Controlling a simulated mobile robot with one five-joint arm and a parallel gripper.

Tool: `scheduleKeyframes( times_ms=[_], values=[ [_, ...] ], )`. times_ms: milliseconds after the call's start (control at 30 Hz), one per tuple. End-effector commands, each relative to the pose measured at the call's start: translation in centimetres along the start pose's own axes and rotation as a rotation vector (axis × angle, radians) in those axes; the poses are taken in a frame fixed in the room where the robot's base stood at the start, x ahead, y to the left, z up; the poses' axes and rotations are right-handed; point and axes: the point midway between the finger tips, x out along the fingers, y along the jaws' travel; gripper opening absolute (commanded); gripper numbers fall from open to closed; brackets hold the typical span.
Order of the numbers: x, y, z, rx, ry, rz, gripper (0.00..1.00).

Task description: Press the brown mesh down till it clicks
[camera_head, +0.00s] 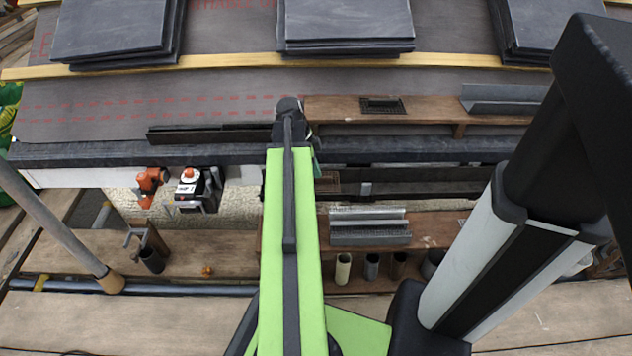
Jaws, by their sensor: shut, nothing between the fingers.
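My gripper (286,128) is at the far end of my green arm, over the dark eave edge. It is shut with nothing in it; its fingertips are mostly hidden behind the arm's end. A darker mesh piece (383,105) lies on a brown wooden board (335,108) to the right of my gripper.
Dark slate stacks (345,22) rest above a yellow batten (230,62). Long dark strips (205,134) lie left of my gripper. An orange tool (150,182) and a black-and-white device (198,190) sit below the eave. Grey metal pieces (370,232) and several tubes stand lower right.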

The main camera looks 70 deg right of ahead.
Motion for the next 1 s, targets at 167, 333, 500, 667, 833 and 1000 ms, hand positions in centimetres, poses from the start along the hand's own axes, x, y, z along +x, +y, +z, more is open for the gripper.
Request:
scheduleKeyframes(
  times_ms=[167, 333, 500, 667, 833, 1000],
  values=[
    [0.1, 0.0, 0.0, 0.0, -0.001, 0.0, 0.0],
    [0.1, 0.0, 0.0, 0.0, -0.001, 0.0, 0.0],
    [-0.2, 0.0, 0.0, 0.0, 0.0, 0.0, 0.0],
    [-1.6, 0.0, -0.5, -0.001, 0.0, 0.0, 0.0],
    [-3.1, 0.0, -0.9, -0.001, -0.001, 0.0, 0.0],
    [-4.6, 0.0, -1.4, -0.001, 0.0, 0.0, 0.0]
  ],
)
